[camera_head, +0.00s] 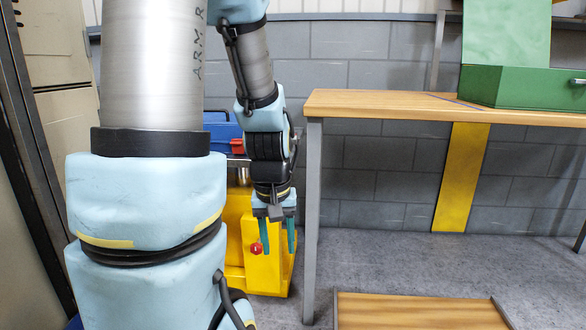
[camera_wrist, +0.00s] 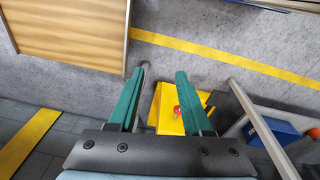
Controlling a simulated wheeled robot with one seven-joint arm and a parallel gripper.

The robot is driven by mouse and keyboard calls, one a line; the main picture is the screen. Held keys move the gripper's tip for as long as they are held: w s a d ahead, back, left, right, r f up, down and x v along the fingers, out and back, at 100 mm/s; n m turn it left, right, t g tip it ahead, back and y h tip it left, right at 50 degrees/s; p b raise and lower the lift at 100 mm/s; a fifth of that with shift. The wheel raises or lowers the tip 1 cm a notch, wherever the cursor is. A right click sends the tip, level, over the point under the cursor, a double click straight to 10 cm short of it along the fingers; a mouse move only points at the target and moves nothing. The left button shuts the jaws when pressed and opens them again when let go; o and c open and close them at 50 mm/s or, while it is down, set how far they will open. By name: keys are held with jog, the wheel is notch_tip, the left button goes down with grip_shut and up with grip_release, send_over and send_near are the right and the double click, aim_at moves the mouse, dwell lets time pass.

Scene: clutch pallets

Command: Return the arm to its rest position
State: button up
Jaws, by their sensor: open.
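My gripper (camera_head: 278,236) hangs pointing down at the lower centre of the head view, left of the wooden table's near leg. In the wrist view my gripper (camera_wrist: 160,80) shows two green fingers spread apart with nothing between them. The gripper is open and empty. My light blue and silver arm fills the left of the head view and hides part of what is behind it.
A yellow cart (camera_head: 262,276) with a red knob stands behind my gripper. A wooden table (camera_head: 390,103) carries a green metal box (camera_head: 520,88) at right. A low wooden surface (camera_head: 415,312) lies at bottom right. Grey floor (camera_head: 370,255) is clear under the table.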

jog(key=a+r+p, duration=0.2)
jog(key=r+p, duration=1.3)
jog(key=r, duration=0.1)
jog(key=s+a+r+m+p, duration=0.1)
jog(key=r+p, duration=1.4)
jog(key=shift+s+a+r+p, duration=0.2)
jog(key=shift+a+r+p, duration=0.1)
jog(key=shift+a+r, duration=0.1)
